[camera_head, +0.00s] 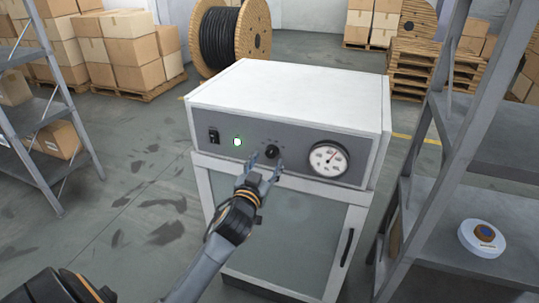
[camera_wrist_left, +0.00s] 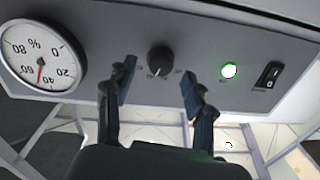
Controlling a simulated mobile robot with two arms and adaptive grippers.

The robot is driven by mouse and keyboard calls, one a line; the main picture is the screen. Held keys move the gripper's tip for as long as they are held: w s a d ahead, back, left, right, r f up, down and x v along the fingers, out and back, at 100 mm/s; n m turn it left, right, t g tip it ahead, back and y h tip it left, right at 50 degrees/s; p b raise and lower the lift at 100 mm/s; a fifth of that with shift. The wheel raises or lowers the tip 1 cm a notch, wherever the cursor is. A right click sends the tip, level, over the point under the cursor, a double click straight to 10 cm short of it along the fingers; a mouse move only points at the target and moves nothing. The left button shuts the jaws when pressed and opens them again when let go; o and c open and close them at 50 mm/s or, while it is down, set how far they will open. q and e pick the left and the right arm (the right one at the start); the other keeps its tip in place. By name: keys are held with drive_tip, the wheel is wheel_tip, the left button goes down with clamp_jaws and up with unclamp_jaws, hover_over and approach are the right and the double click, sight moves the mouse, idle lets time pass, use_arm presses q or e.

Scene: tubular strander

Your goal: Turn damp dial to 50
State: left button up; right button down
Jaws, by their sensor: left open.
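The damp dial, a small black knob (camera_head: 271,152), sits on the grey front panel of a white-topped cabinet in the head view. It also shows in the wrist view (camera_wrist_left: 160,60), with small marks around it. A round white percent gauge (camera_head: 328,159) is to its right; in the wrist view the gauge (camera_wrist_left: 41,55) is upside down, its red needle between 40 and 60. My left gripper (camera_head: 266,161) is open at the panel. In the wrist view its fingers (camera_wrist_left: 155,73) stand on either side of the knob, with visible gaps. My right gripper is not in view.
A lit green lamp (camera_head: 237,141) and a black rocker switch (camera_head: 214,136) are left of the knob. The glass cabinet door (camera_head: 285,225) is below. Metal shelves (camera_head: 470,140) stand close on the right, others (camera_head: 40,120) on the left.

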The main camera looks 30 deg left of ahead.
sight(271, 152)
use_arm(q)
drive_tip(key=shift+x, duration=1.45)
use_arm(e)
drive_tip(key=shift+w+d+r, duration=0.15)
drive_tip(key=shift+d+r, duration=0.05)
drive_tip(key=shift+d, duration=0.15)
use_arm(q)
drive_tip(key=shift+c, duration=0.2)
clamp_jaws()
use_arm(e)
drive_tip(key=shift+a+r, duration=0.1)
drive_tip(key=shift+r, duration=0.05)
use_arm(q)
drive_tip(key=m+p, duration=0.1)
drive_tip(key=m, duration=0.2)
drive_tip(key=shift+m, duration=0.4)
drive_tip(key=shift+m+p, duration=0.7)
drive_tip(key=shift+m, duration=1.3)
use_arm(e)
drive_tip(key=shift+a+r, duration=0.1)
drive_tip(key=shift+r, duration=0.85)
use_arm(q)
drive_tip(key=shift+o, duration=0.2)
unclamp_jaws()
